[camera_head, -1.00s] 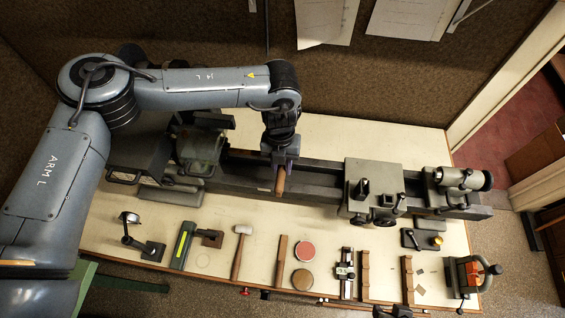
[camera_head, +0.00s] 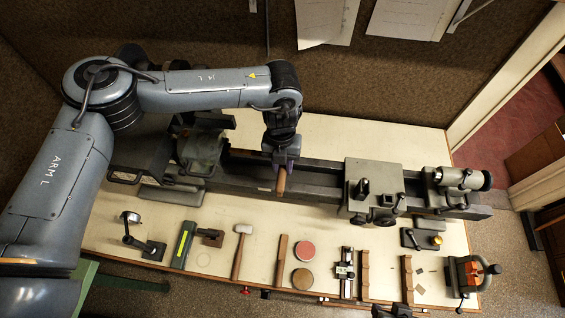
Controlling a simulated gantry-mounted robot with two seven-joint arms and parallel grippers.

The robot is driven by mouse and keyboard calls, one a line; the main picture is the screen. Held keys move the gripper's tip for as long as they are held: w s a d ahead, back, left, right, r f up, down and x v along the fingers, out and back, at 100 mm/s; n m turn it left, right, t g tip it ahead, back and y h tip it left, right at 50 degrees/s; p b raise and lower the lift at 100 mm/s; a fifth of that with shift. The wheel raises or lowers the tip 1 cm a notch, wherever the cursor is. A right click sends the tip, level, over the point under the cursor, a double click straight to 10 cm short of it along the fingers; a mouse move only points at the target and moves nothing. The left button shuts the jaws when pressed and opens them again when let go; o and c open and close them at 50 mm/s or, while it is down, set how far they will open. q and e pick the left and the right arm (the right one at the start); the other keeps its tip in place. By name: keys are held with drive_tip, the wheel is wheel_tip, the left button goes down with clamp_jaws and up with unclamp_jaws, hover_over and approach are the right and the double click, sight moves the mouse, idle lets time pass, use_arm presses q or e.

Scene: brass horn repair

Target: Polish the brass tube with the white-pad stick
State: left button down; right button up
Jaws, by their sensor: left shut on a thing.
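My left gripper (camera_head: 281,170) points down over the lathe bed near the picture's middle. It is shut on a brown wooden stick (camera_head: 281,184), whose visible end sticks out toward the front. No white pad shows on this stick; its other end is hidden by the gripper. I cannot make out the brass tube; the area left of the gripper is partly covered by my arm. A dark part at the bottom edge looks like my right gripper (camera_head: 393,311), cut off by the frame.
The grey lathe has a carriage (camera_head: 374,190) and a tailstock (camera_head: 457,188) to the right. Along the bench front lie a mallet (camera_head: 240,250), a wooden bar (camera_head: 281,261), a red round tin (camera_head: 304,250), a caliper-like tool (camera_head: 344,272) and a red-jawed clamp (camera_head: 469,275). The bench behind the lathe is clear.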

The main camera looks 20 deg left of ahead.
sight(280, 179)
use_arm(q)
drive_tip(key=shift+s+a, duration=0.15)
drive_tip(key=shift+s, duration=0.05)
drive_tip(key=s+r+p, duration=0.1)
drive_tip(key=r+p, duration=0.1)
drive_tip(key=shift+s+d+p, duration=0.2)
drive_tip(key=shift+s+p, duration=0.15)
drive_tip(key=shift+p, duration=0.05)
drive_tip(key=shift+s+d+r+p, duration=0.15)
drive_tip(key=shift+s+r+p, duration=0.15)
drive_tip(key=shift+s+p, duration=0.2)
drive_tip(key=shift+s+d+r+p, duration=0.15)
drive_tip(key=shift+s+r+p, duration=0.1)
drive_tip(key=shift+s+p, duration=0.15)
drive_tip(key=shift+s, duration=0.1)
